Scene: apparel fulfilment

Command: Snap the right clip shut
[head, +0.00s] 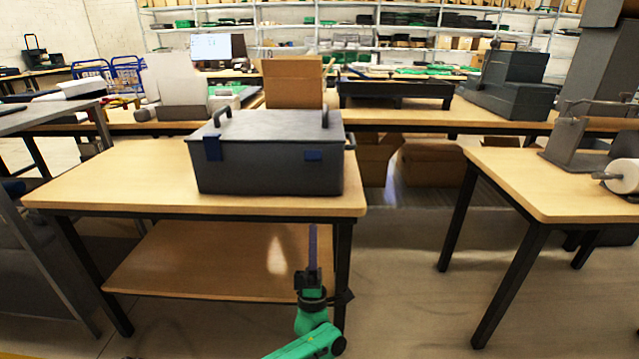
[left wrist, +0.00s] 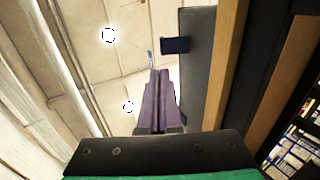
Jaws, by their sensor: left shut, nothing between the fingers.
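A dark grey lidded box (head: 270,165) sits on the wooden table, its lid lying on top. The right clip (head: 313,155) is a small blue tab on the right of the front face. In the left wrist view the right clip (left wrist: 175,45) juts out from the box wall (left wrist: 198,70). The left clip (head: 212,147) is a taller blue tab over the lid's front edge. My left gripper (head: 312,240) points upward in front of the table, below the right clip and apart from it. Its purple fingers (left wrist: 155,98) are together and empty. My right gripper is out of view.
The table's front edge (head: 200,212) and lower shelf (head: 210,260) lie close behind my left gripper. Another table (head: 560,185) stands at the right, with open floor between. A cardboard box (head: 291,82) stands behind the grey box.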

